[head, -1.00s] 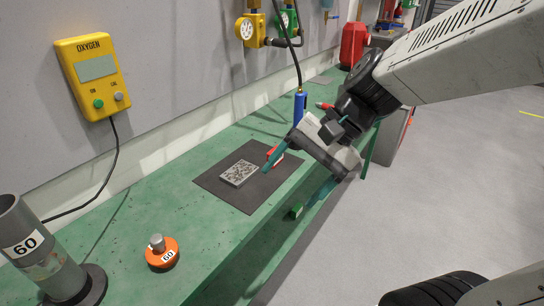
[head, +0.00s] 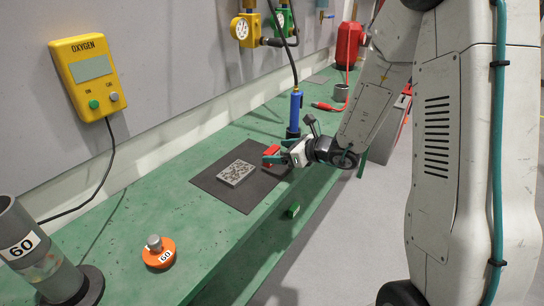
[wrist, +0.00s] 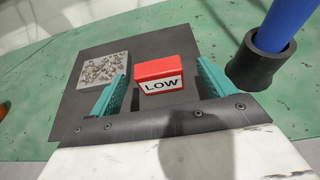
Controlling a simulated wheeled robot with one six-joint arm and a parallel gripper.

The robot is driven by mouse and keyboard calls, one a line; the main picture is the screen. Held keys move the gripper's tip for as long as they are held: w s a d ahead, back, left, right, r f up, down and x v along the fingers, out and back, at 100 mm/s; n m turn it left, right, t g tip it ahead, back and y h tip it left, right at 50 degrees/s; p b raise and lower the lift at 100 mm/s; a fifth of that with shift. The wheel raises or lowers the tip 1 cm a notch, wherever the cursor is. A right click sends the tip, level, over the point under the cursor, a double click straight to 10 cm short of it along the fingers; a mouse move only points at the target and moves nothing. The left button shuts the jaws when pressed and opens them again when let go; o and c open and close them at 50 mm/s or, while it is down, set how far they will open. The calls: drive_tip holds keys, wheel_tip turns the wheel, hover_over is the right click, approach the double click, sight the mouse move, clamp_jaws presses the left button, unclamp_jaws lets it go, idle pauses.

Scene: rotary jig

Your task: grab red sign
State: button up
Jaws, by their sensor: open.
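The red sign (wrist: 163,74) has a white label reading LOW. In the wrist view it stands on the dark mat (wrist: 93,108), between the two teal fingers of my gripper (wrist: 165,90), with a gap on each side. My gripper is open and holds nothing. In the head view the red sign (head: 272,153) shows at the right part of the mat, and my gripper (head: 277,157) reaches it from the right. Part of the sign is hidden there by the gripper.
A grey speckled plate (head: 236,172) lies on the mat left of the sign. A blue cylinder with a dark base (head: 295,112) stands close behind my gripper. An orange weight (head: 159,255) and a grey tube (head: 32,255) stand at the near left of the green bench (head: 140,210).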

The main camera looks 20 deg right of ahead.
sight(267, 151)
drive_tip(key=x, duration=0.5)
drive_tip(key=shift+a, duration=0.15)
drive_tip(key=c, duration=1.1)
drive_tip(key=shift+r, duration=0.1)
